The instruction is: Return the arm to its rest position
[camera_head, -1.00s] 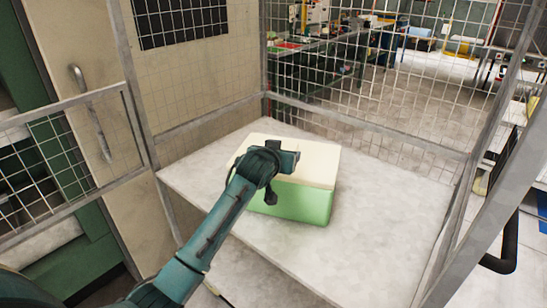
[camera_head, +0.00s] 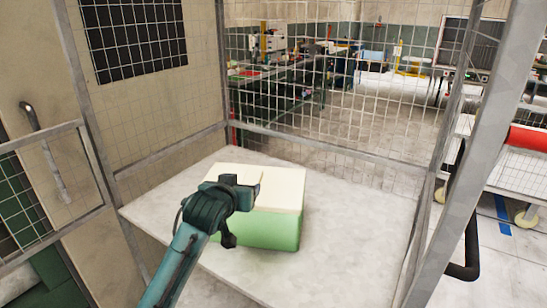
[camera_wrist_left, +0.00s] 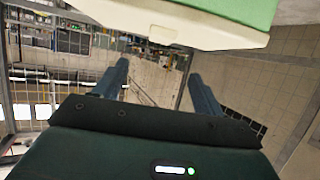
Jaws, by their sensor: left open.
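My left arm comes in from the lower left in the head view. Its gripper (camera_head: 250,190) is in front of a box with a cream top (camera_head: 280,184) and a green lower side (camera_head: 272,232). The box sits on a pale grey shelf (camera_head: 345,230). In the left wrist view my left gripper (camera_wrist_left: 162,82) has its two fingers well apart with nothing between them. The box's cream edge (camera_wrist_left: 180,28) and green side (camera_wrist_left: 245,9) show at the top of that view, apart from the fingers. My right gripper is not in view.
Wire mesh panels (camera_head: 330,110) and grey metal posts (camera_head: 490,140) enclose the shelf. A mesh gate (camera_head: 30,190) stands at the left. A cart with a red roll (camera_head: 528,138) is at the right. The shelf is bare right of the box.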

